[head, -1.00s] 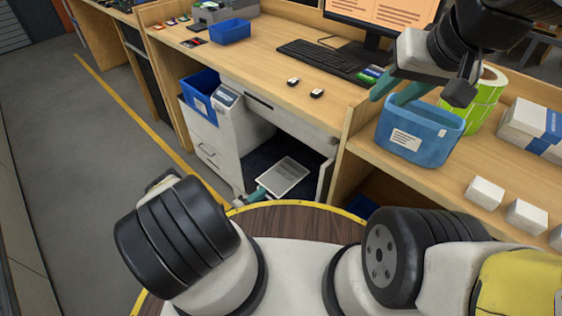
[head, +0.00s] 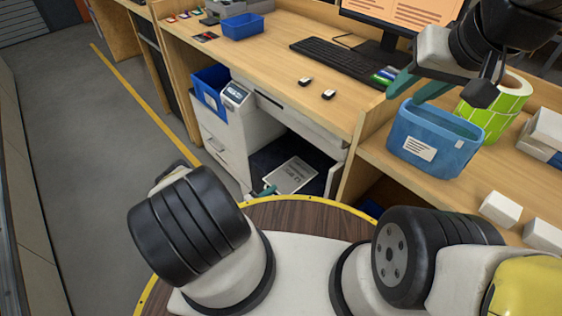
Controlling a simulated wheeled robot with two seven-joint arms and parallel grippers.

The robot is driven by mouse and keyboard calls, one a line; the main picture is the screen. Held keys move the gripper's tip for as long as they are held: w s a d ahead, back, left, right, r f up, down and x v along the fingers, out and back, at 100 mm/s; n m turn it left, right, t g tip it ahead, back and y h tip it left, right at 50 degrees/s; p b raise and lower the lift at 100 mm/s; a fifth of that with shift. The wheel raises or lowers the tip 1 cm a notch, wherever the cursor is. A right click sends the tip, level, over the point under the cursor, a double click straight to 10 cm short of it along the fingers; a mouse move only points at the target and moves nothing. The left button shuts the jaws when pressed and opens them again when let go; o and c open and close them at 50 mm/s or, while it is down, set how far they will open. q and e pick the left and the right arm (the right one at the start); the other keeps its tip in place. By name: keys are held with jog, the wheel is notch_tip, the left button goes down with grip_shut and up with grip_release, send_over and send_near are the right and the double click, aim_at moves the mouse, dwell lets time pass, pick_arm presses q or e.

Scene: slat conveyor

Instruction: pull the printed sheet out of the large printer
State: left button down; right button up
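The printed sheet (head: 290,176) lies flat, pale with dark print, in the dark low opening of the large printer. The large printer (head: 226,162) is the white-grey cabinet under the desk, with a small display panel. My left gripper (head: 265,191) shows only a teal fingertip at the sheet's near left edge; my own arm hides the rest. I cannot tell whether it grips the sheet. My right gripper (head: 418,88) is open and empty, its teal fingers spread just above the rim of a blue bin.
The blue bin (head: 458,158) stands on the right-hand table with a green label roll (head: 500,112) and white boxes (head: 501,208). A keyboard (head: 335,60) and a small blue tray (head: 243,26) are on the desk. The floor at left is clear.

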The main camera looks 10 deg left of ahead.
pick_arm(q)
jog(key=v, duration=1.6)
dwell(0.6)
